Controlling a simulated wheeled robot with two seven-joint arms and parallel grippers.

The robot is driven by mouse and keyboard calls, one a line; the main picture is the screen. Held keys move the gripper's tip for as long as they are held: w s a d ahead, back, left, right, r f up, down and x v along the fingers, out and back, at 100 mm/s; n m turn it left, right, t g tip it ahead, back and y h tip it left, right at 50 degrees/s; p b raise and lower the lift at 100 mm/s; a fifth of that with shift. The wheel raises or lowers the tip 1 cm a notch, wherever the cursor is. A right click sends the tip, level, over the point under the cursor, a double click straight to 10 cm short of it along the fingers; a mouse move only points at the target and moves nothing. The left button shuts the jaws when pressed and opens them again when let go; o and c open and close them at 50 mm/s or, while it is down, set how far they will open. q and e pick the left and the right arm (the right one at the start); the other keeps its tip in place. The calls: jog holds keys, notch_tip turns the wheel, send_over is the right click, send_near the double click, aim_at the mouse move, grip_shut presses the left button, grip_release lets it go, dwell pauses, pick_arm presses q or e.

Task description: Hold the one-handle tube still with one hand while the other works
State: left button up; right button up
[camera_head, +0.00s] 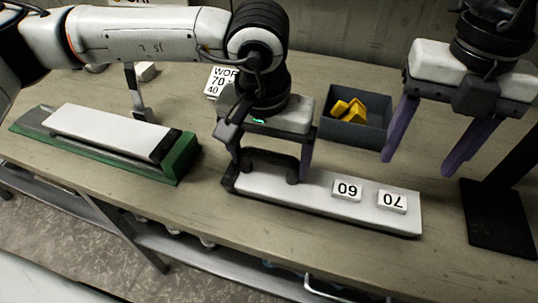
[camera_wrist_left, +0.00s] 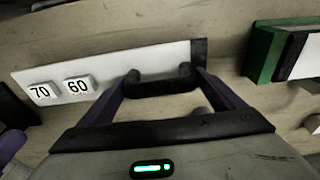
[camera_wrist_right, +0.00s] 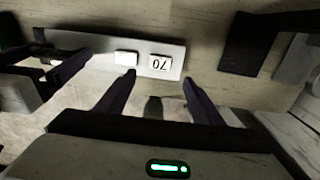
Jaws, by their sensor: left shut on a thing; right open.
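The one-handle tube is a long white liner (camera_head: 318,203) with dark ends, lying on the bench; it also shows in the left wrist view (camera_wrist_left: 115,65). A black handle (camera_head: 268,163) stands at its left end. My left gripper (camera_head: 270,170) is shut on this handle, its fingers at either end of it in the left wrist view (camera_wrist_left: 160,80). Two white blocks marked 60 (camera_head: 346,190) and 70 (camera_head: 392,202) sit on top of the tube toward its right end. My right gripper (camera_head: 420,160) is open and empty, above the bench and behind the tube's right end.
A dark grey bin (camera_head: 372,133) holds several yellow pieces (camera_head: 349,110). A green tray (camera_head: 180,160) with another white liner (camera_head: 105,130) is at left. A white card (camera_head: 220,82) with printed text stands behind my left gripper. A black stand base (camera_head: 498,215) is at right.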

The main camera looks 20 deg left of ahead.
aim_at(393, 199)
notch_tip(393, 199, down, 10)
jog(key=shift+f, duration=0.15)
dwell(0.4)
jog(key=shift+c, duration=0.4)
jog(key=c, duration=1.3)
jog(key=shift+r, duration=0.25)
jog(key=shift+r, duration=3.45)
jog(key=shift+r, duration=0.1)
